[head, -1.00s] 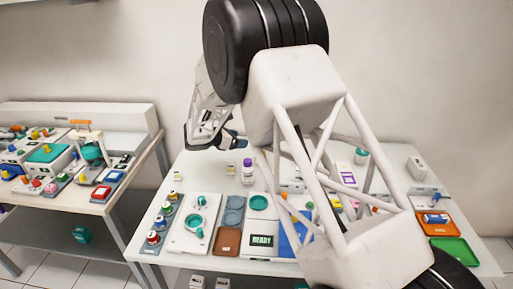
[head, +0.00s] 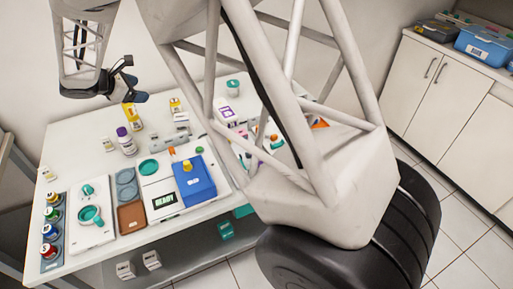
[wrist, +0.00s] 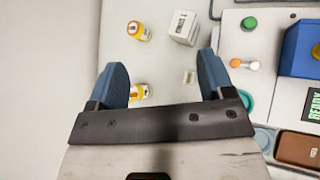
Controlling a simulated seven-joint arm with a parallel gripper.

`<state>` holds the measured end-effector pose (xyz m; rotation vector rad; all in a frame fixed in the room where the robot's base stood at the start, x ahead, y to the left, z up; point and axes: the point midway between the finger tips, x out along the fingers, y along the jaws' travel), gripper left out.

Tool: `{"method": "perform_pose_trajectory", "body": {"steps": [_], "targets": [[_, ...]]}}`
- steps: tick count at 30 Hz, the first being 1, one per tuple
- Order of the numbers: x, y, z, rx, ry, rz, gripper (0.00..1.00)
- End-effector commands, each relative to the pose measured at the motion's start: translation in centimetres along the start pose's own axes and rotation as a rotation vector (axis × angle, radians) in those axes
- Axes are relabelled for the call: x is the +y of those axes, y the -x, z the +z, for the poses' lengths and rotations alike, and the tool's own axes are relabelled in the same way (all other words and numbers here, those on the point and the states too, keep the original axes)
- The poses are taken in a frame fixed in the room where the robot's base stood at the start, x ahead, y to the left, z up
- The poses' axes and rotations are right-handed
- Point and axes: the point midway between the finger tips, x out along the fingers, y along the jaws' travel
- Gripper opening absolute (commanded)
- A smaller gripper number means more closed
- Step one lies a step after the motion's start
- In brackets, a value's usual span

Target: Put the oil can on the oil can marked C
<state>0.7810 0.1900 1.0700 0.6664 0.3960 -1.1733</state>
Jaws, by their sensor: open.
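Two yellow-and-white bottles, which look like the oil cans, stand at the back of the white table. The left one (head: 130,117) is just below my gripper (head: 128,80); the other (head: 175,105) stands to its right. The wrist view also shows two such bottles, one farther off (wrist: 139,31) and one nearer (wrist: 138,92). The nearer one is beside the left finger in the picture and partly hidden by my gripper. I cannot read a letter on either. My gripper (wrist: 162,68) is open, with nothing held between its fingers.
A purple-capped vial (head: 126,141) and a small white block (head: 107,144) stand nearby. A blue box (head: 195,180), a READY display (head: 164,200) and a rack of several small bottles (head: 52,232) fill the front. A white box (wrist: 184,27) stands beside the farther bottle.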

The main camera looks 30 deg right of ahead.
Motion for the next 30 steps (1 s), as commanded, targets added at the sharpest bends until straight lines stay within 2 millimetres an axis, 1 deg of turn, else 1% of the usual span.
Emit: {"method": "perform_pose_trajectory", "body": {"steps": [1,3,5,9,11,15,22,30], "targets": [[-1.2,0.0,1.7,0.017,-0.044,-0.02,0.75],[-2.8,0.0,3.6,0.043,-0.108,-0.051,0.75],[-4.2,0.1,5.2,0.065,-0.161,-0.076,0.75],[-7.7,0.2,8.5,0.114,-0.289,-0.135,0.75],[-9.2,0.4,9.9,0.134,-0.346,-0.161,0.75],[-12.9,0.8,12.7,0.181,-0.476,-0.218,0.75],[-19.2,1.6,16.5,0.252,-0.692,-0.316,0.75],[-26.6,2.7,19.4,0.328,-0.947,-0.433,0.75]]}}
